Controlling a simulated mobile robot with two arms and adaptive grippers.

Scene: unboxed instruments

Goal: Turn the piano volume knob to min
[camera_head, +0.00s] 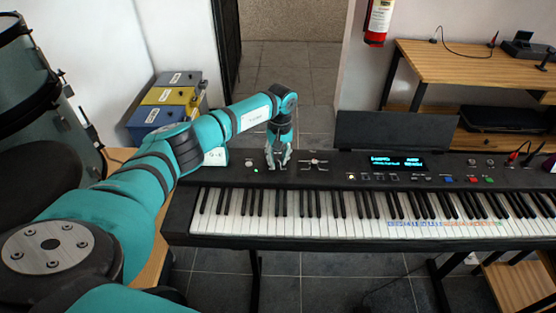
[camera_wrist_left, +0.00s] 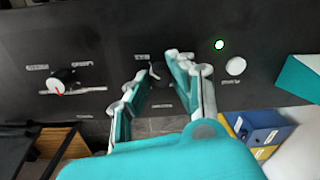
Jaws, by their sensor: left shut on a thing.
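The piano (camera_head: 340,165) is a black digital keyboard with knobs on the left part of its top panel. My left gripper (camera_head: 279,162) is over this panel, pointing down. In the left wrist view its two fingers (camera_wrist_left: 163,68) are closed around a small knob (camera_wrist_left: 155,72), which is mostly hidden between them. A second knob (camera_wrist_left: 60,82), white-faced with a red pointer, stands clear to the left in that view, with a pale mark beside it. The labels are too blurred to tell which knob is for volume. My right gripper is not in view.
A round white button (camera_wrist_left: 235,66) and a lit green light (camera_wrist_left: 219,44) are near the fingers. The lit display (camera_head: 397,162) and coloured buttons are farther right on the panel. Blue and yellow boxes (camera_head: 160,98) stand behind my left arm. A wooden desk (camera_head: 470,65) is at the back right.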

